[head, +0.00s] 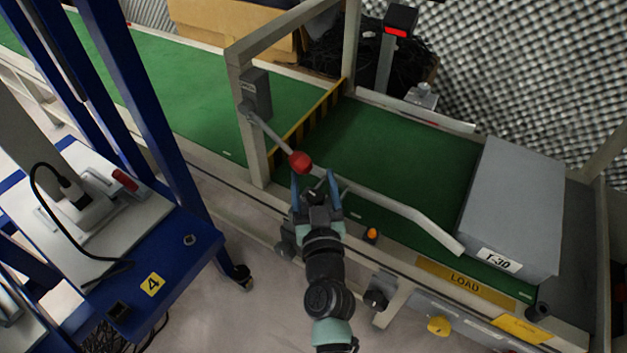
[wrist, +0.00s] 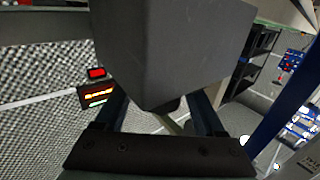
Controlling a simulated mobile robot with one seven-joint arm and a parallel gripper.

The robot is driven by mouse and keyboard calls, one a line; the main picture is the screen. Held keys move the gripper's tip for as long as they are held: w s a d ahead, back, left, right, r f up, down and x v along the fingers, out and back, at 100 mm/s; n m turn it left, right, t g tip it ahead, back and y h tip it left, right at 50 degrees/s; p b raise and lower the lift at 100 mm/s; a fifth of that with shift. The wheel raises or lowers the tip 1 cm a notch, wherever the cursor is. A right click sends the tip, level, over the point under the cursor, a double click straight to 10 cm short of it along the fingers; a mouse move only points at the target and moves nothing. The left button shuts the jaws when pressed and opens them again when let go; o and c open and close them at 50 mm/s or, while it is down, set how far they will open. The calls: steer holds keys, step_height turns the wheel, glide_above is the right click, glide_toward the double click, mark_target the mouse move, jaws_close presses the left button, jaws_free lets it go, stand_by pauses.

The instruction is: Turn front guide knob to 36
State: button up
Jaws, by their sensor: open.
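The green conveyor (head: 400,160) has a pale guide rail (head: 395,203) along its near side. Two dark knobs show at the near side: one (head: 285,248) left of my arm, partly hidden by it, and one (head: 376,299) right of it on a bracket. I cannot tell which is the front guide knob, and no scale or 36 is readable. My gripper (head: 314,186) is open, above the near conveyor edge just below a red ball-ended lever (head: 300,161), away from both knobs. In the wrist view, a large dark grey block (wrist: 170,45) shows beyond the fingers; I cannot tell what it is.
A grey box (head: 515,205) labelled T-30 stands at the conveyor's right. A pale frame post (head: 252,140) rises left of my gripper. A blue cart (head: 185,255) marked 4 stands left. An orange button (head: 371,235) and yellow knob (head: 438,325) sit near the front.

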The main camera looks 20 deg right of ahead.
jaws_close()
steer(key=shift+r+h+p, duration=0.25)
steer(key=shift+h+p, duration=0.05)
steer(key=shift+p, duration=0.6)
